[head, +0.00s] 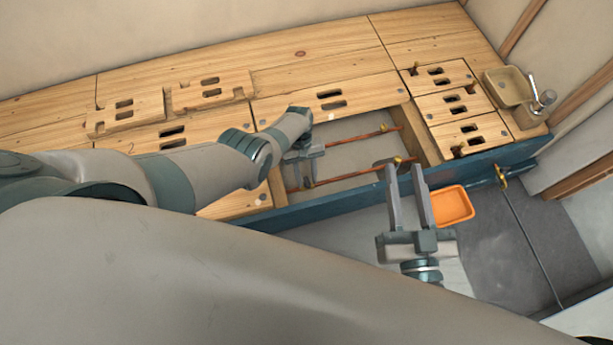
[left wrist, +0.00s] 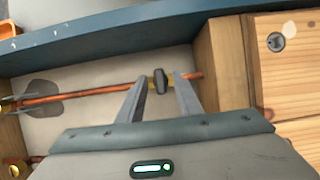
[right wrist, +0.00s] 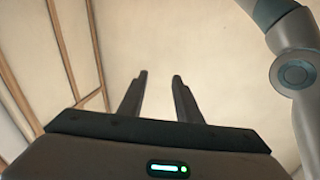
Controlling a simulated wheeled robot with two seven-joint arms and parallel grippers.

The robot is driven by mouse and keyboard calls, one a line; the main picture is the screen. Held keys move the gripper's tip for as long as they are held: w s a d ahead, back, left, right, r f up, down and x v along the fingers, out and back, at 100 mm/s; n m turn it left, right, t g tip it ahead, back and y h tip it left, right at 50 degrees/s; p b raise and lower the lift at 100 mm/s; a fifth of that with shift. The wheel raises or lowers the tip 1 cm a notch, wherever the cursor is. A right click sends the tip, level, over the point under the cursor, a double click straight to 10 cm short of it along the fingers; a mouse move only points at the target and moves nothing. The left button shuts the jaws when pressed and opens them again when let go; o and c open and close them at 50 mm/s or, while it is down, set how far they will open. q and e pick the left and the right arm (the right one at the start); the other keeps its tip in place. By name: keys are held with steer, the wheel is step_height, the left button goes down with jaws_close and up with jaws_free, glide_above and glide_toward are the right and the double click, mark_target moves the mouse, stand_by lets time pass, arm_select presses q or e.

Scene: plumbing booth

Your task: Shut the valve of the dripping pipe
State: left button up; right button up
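An open floor compartment (head: 350,158) holds two copper pipes, a rear one (head: 350,139) and a front one (head: 350,178). A brass fitting (head: 384,128) sits on the rear pipe and another (head: 397,160) on the front pipe. My left gripper (head: 303,172) reaches down to the front pipe. In the left wrist view its fingers (left wrist: 160,82) stand apart either side of a dark valve handle (left wrist: 160,80), with small gaps visible. A dark wet-looking patch (left wrist: 42,98) lies under that pipe. My right gripper (head: 405,168) is open and empty, pointing up near the blue front edge.
A blue beam (head: 290,214) edges the wooden deck. Slotted panels (head: 455,105) and a tan box (head: 507,88) are at the right. A yellow-handled valve (head: 501,175) sits beside the beam.

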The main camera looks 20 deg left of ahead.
mark_target(307, 180)
arm_select(q)
steer(key=shift+w+a+r, duration=0.1)
steer(key=shift+r, duration=0.05)
arm_select(e)
steer(key=shift+f, duration=0.1)
